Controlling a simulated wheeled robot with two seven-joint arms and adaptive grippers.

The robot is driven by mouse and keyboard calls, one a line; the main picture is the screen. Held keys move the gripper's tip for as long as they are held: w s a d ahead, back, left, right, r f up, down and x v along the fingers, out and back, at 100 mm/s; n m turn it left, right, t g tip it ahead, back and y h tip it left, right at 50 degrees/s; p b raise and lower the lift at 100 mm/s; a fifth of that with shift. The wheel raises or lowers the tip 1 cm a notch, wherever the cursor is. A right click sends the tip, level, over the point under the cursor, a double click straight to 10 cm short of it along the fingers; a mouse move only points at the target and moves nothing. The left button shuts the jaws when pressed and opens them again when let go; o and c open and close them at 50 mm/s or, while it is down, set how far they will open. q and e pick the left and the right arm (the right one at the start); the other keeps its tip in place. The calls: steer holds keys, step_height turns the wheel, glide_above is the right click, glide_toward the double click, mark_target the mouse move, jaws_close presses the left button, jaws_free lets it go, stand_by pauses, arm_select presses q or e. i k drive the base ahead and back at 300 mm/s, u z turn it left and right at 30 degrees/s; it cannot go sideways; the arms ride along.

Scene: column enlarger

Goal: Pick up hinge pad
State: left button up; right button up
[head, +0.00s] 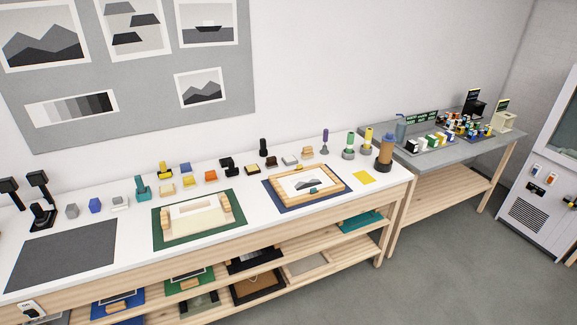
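No part in view can be surely told as the hinge pad. A wooden frame (282,190) with a mountain picture and a small teal piece (314,190) lies on a dark blue mat (270,200). Neither of my grippers is in view.
A green mat (158,238) holds a cream board with wooden blocks. A dark grey mat (62,254) lies at the left by a black stand (42,215). Bottles (384,152) stand at the bench's right end. A grey table (450,148) with small items stands beyond; floor in front is clear.

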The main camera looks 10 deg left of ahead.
mark_target(272, 161)
steer(key=z, duration=0.15)
steer(key=i, duration=2.05)
steer(key=u, duration=0.85)
